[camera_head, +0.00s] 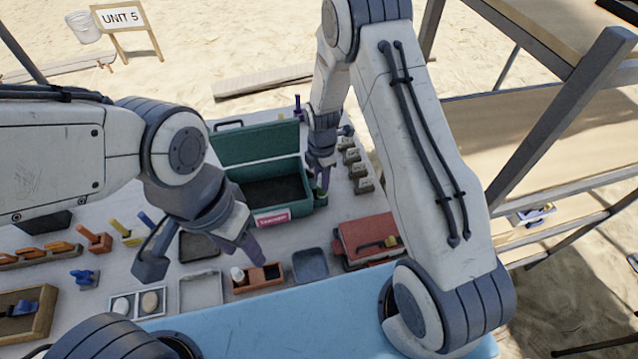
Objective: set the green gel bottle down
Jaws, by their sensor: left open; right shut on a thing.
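My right gripper (320,180) points down at the right end of the green open box (258,148). It is shut on the green gel bottle (321,198), of which only a small green part shows below the fingers. The bottle is close beside the box's right end; I cannot tell whether it touches the box or the table. My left gripper (247,246) is open, in front of the box and above the small orange-brown tray (266,279). Its fingers partly hide each other.
A red case (368,238) and a blue-grey tray (310,265) lie right of the orange-brown tray. Several small blocks stand in a row (357,165) right of my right gripper. Orange and yellow tools crowd the left side. A light blue mat (290,318) lies clear in front.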

